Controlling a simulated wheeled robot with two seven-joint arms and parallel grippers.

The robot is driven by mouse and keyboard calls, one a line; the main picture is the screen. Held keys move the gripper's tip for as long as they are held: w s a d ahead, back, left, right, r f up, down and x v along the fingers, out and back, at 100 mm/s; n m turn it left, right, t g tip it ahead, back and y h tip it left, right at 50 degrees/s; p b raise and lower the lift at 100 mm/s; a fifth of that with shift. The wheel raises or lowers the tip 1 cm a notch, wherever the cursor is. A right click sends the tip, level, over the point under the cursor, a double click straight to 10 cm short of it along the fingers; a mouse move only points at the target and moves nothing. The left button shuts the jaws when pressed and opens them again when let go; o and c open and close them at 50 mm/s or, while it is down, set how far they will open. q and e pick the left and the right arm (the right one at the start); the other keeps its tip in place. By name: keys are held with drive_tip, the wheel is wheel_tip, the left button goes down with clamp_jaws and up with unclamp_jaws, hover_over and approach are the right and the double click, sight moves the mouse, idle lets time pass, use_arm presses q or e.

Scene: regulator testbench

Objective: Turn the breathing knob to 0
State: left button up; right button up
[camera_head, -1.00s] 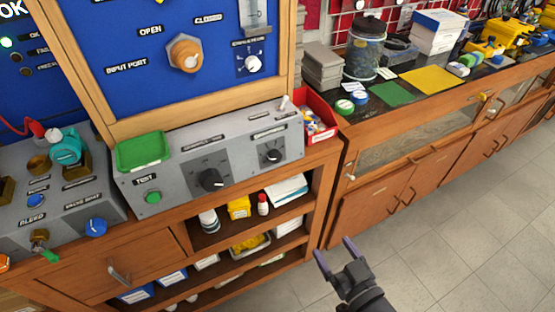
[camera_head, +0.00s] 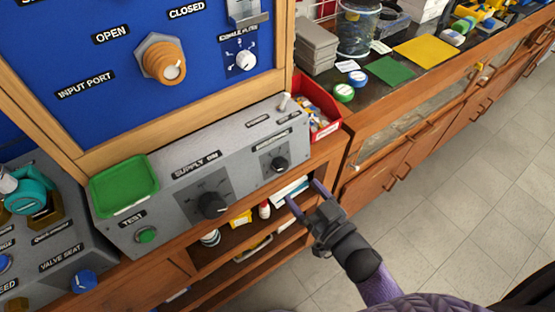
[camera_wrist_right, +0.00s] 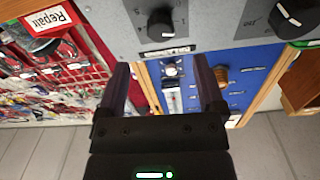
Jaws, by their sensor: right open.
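A grey sloped panel (camera_head: 240,158) holds a small black knob (camera_head: 279,164) on its right, on a dark dial plate; its label is too small to read in the head view. The same knob shows near the top of the right wrist view (camera_wrist_right: 160,24), with a label beside it that I cannot read. A larger black knob (camera_head: 211,204) sits further left, under a "SUPPLY" label. My right gripper (camera_head: 306,193) is open and empty, below and right of the small knob, apart from it. My left gripper is not in view.
A green tray (camera_head: 124,186) and a green TEST button (camera_head: 147,235) are at the panel's left. A small toggle (camera_head: 284,101) stands on its top right. A red bin (camera_head: 316,108) is just right of the panel. Open shelves lie below. The floor (camera_head: 460,215) at right is clear.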

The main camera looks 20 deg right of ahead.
sight(285, 169)
drive_tip(key=b+x, duration=0.1)
drive_tip(key=x, duration=0.6)
drive_tip(key=shift+f, duration=0.1)
drive_tip(key=shift+w+a, duration=0.15)
drive_tip(key=shift+w, duration=0.15)
clamp_jaws()
drive_tip(key=n+y, duration=0.1)
drive_tip(key=n, duration=0.4)
drive_tip(key=shift+g, duration=0.4)
drive_tip(key=shift+n+g+y+p, duration=0.4)
drive_tip(key=shift+n+y+p, duration=0.25)
drive_tip(key=shift+n, duration=2.55)
